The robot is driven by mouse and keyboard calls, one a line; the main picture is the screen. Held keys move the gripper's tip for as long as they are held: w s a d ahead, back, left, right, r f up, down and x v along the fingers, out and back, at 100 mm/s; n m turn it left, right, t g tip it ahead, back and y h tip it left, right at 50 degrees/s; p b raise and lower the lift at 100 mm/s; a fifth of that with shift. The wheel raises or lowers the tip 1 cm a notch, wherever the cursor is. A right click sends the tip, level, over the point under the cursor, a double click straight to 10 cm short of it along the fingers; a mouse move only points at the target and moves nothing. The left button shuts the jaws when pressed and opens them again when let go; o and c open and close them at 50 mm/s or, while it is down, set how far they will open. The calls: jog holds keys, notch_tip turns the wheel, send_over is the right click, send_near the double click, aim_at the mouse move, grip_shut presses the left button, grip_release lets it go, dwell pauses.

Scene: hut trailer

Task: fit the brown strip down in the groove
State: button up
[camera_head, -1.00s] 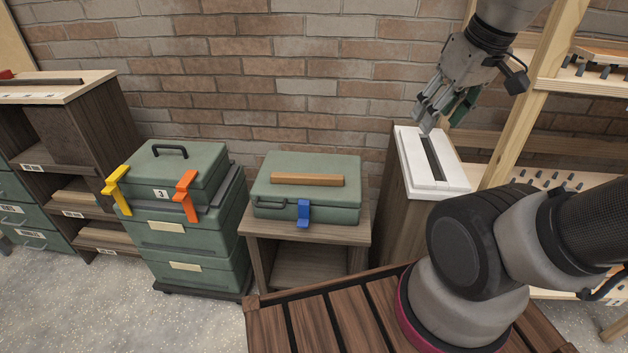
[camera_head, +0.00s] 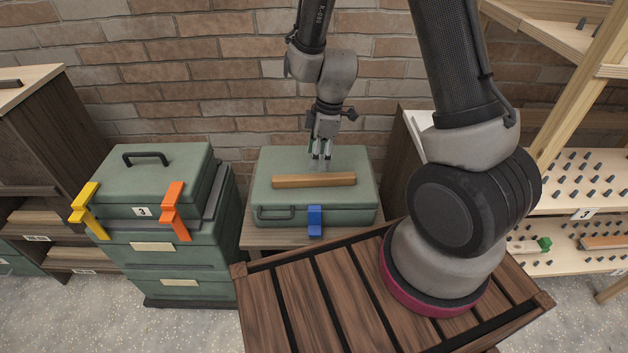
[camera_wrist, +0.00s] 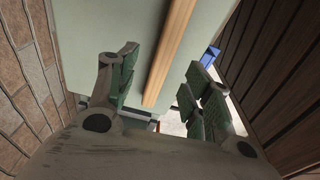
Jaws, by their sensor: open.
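The brown strip (camera_head: 314,180) lies flat along the top of a green case (camera_head: 350,160). In the wrist view the strip (camera_wrist: 170,50) runs lengthwise between the two fingers, further off. My gripper (camera_head: 320,160) points down above the case, just behind the strip in the head view. It also shows in the wrist view (camera_wrist: 163,68), where its fingers are spread with nothing between them. I cannot tell the exact height of the fingertips over the strip. The white-topped block (camera_head: 411,120) stands right of the case; my arm hides its groove.
The case has a blue latch (camera_head: 315,220) at the front. Stacked green boxes (camera_head: 185,255) with yellow and orange clamps stand to the left. A slatted wooden surface (camera_head: 300,300) is in front. A pegged shelf (camera_head: 580,170) is at the right. A brick wall (camera_head: 230,60) is close behind.

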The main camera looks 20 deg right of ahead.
aim_at(314, 176)
jog(key=f, duration=0.4)
jog(key=a+f, duration=0.1)
jog(key=f, duration=0.1)
jog(key=shift+s+a+f, duration=0.1)
jog(key=shift+s+f, duration=0.05)
jog(key=shift+f, duration=0.1)
grip_shut()
